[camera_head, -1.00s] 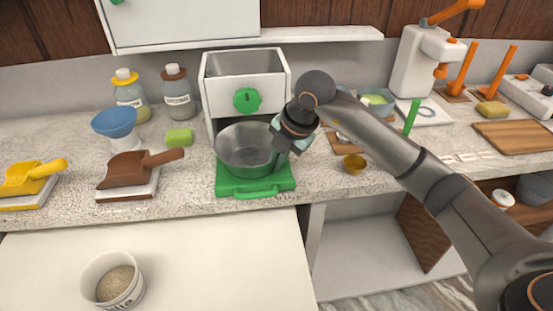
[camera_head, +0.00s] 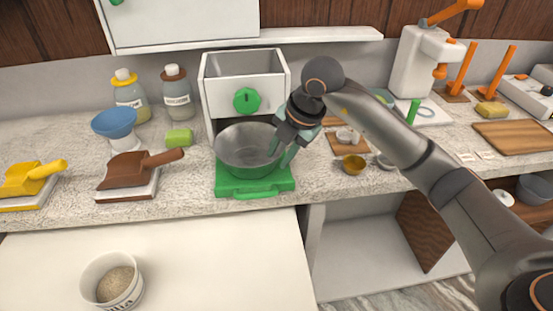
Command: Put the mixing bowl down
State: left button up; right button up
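The steel mixing bowl (camera_head: 243,150) stands upright on the green base tray (camera_head: 256,186) of the white dispenser box (camera_head: 243,78). My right gripper (camera_head: 288,156) is at the bowl's right rim, with its fingers pointing down. The fingers look spread apart, and a small gap seems to show between them and the rim. The gripper hides part of the bowl's right edge. My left gripper is not in the picture.
A brown scoop (camera_head: 126,170), a blue funnel (camera_head: 115,124) and a green sponge (camera_head: 179,138) lie left of the dispenser. A small brass bowl (camera_head: 354,164) stands to the right. A labelled tub (camera_head: 112,282) stands on the lower white surface.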

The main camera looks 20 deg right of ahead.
jog(key=v, duration=0.9)
dwell(0.9)
